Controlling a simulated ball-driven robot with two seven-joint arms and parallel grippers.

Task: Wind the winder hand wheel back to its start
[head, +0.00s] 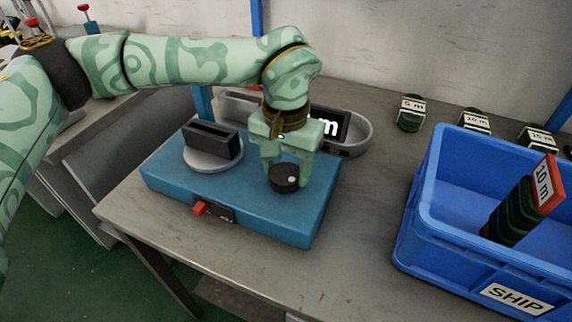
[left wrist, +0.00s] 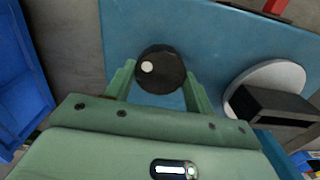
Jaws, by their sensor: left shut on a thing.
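The winder is a blue box (head: 240,214) on the grey table. Its hand wheel, a black knob (head: 283,184) with a pale dot, sits on top at the right. My left gripper (head: 287,175) comes down from above with its fingers on either side of the knob, shut on it. In the left wrist view the knob (left wrist: 161,69) lies between the two fingertips (left wrist: 160,85), its pale dot toward the left. A grey round plate (head: 212,160) with a black slotted block (head: 212,139) stands on the winder's left part. My right gripper is not in view.
A red switch (head: 199,208) is on the winder's front. A blue SHIP crate (head: 425,235) at right holds a dark coil with a red-edged 10 m label (head: 543,184). Several labelled coils (head: 411,113) stand behind.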

